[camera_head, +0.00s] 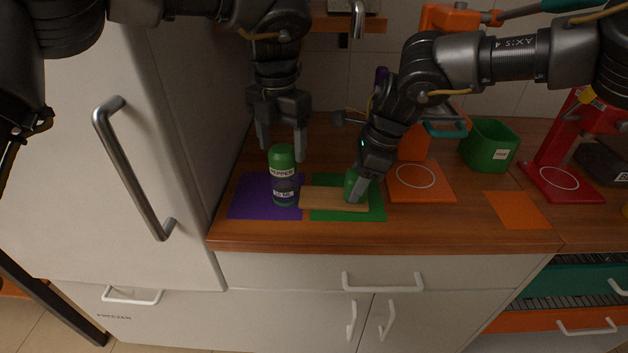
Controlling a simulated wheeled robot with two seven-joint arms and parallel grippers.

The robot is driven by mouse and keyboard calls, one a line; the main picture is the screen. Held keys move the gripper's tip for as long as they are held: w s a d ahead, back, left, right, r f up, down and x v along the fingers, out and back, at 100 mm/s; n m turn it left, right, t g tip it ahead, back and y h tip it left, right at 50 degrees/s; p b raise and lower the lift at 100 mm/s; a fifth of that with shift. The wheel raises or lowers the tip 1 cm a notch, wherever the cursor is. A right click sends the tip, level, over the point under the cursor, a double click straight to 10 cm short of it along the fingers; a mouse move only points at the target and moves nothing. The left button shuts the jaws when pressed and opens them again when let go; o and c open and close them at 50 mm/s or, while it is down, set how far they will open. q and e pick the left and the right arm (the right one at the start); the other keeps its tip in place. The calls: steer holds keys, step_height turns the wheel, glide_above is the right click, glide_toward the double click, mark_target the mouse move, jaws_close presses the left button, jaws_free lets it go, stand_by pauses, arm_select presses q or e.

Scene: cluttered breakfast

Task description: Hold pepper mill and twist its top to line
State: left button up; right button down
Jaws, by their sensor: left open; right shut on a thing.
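My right gripper (358,193) is shut on a small green thing (349,184) at the right end of a wooden board (325,200). The gripper hides part of that thing. Any line on the mill is too small to make out.
The board lies across the purple mat's edge and the green mat (345,214). An orange machine (425,181), a green bin (489,145), an orange mat (517,210) and a red machine (563,182) stand or lie to the right. The fridge (185,110) closes off the left.

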arm_select(q)
steer(key=shift+f, duration=1.25)
